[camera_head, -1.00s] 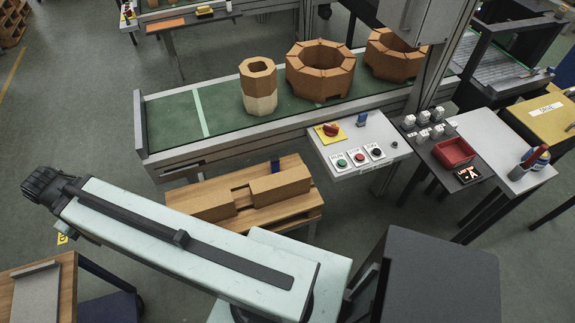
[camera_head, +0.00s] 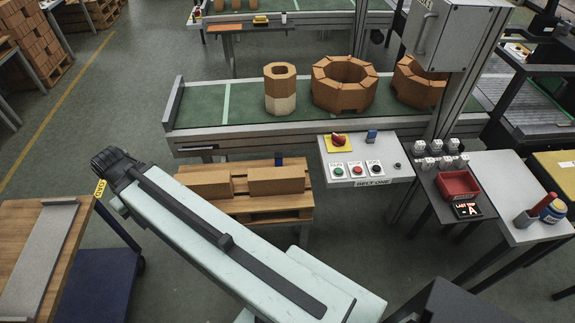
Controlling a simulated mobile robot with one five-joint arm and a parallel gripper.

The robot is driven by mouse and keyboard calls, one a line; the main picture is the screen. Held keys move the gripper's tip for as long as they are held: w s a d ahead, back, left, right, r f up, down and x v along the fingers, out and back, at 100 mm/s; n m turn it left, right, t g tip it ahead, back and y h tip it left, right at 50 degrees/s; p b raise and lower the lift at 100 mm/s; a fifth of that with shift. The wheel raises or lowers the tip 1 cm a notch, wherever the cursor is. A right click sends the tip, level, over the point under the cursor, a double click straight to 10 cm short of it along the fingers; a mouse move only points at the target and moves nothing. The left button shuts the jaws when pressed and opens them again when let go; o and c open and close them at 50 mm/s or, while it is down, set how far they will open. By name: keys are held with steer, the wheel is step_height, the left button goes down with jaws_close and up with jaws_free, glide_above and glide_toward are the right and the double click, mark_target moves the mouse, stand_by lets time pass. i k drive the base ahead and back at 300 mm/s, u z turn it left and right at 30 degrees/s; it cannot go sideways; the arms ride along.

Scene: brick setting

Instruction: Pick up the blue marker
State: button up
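I cannot make out a blue marker for certain. A small blue object (camera_head: 372,135) stands on the top of the grey control panel (camera_head: 384,178). Another small dark blue object (camera_head: 278,160) shows at the back of the wooden pallet. My pale arm reaches from the lower middle to the upper left. Its dark end (camera_head: 112,165) is left of the pallet, away from these objects. No separate fingers can be told there.
Brick blocks (camera_head: 276,181) lie on the pallet (camera_head: 262,207). Behind it, a green conveyor (camera_head: 200,108) carries brick rings. A red bin (camera_head: 458,185) sits on a dark stand beside the light right table (camera_head: 505,190). A wooden-topped cart (camera_head: 75,250) is at left. Open floor lies between.

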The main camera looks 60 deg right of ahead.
mark_target(279, 156)
steer(key=u, duration=0.1)
steer(key=i, duration=0.9)
steer(key=z, duration=0.05)
